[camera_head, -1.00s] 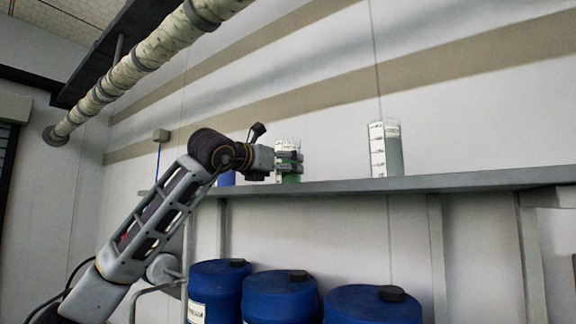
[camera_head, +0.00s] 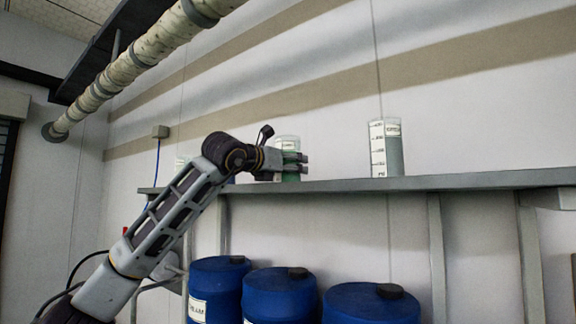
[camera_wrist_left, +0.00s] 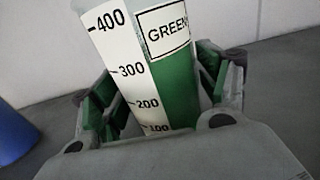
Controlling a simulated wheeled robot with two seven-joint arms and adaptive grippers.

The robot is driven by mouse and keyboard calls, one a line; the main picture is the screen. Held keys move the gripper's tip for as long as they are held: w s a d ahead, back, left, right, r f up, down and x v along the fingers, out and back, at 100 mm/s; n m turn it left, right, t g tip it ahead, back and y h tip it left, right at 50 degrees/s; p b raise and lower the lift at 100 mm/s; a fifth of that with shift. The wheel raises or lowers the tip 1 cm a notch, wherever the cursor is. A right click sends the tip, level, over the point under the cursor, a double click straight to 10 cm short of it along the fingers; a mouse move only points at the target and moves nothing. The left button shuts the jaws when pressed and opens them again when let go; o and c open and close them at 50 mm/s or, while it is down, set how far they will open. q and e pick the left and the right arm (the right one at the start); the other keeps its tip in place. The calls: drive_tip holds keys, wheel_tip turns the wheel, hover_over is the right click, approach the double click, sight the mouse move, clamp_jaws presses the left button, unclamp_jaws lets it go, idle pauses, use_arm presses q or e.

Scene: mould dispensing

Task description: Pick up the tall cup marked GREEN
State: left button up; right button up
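The tall cup marked GREEN (camera_head: 288,145) stands upright on the shelf, a clear cylinder with green contents. In the left wrist view the cup (camera_wrist_left: 170,85) fills the middle, with its GREEN label and a white scale; its base is hidden by the gripper. My left gripper (camera_head: 298,164) reaches around the cup at mid height, with fingertips extending past it. In the wrist view the left gripper (camera_wrist_left: 160,85) has one finger on each side, spread, with a narrow gap at the right finger. My right gripper is not in view.
A tall grey-filled cup (camera_head: 386,150) stands farther right on the shelf (camera_head: 450,182). A blue item (camera_wrist_left: 12,135) stands left of the GREEN cup. Several blue drums (camera_head: 280,298) stand below. The shelf between the two cups is clear.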

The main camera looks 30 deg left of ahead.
use_arm(q)
drive_tip(key=c, duration=0.9)
drive_tip(key=shift+r, duration=0.15)
wheel_tip(320, 180, up, 10)
drive_tip(key=p, duration=0.1)
idle(0.3)
idle(0.4)
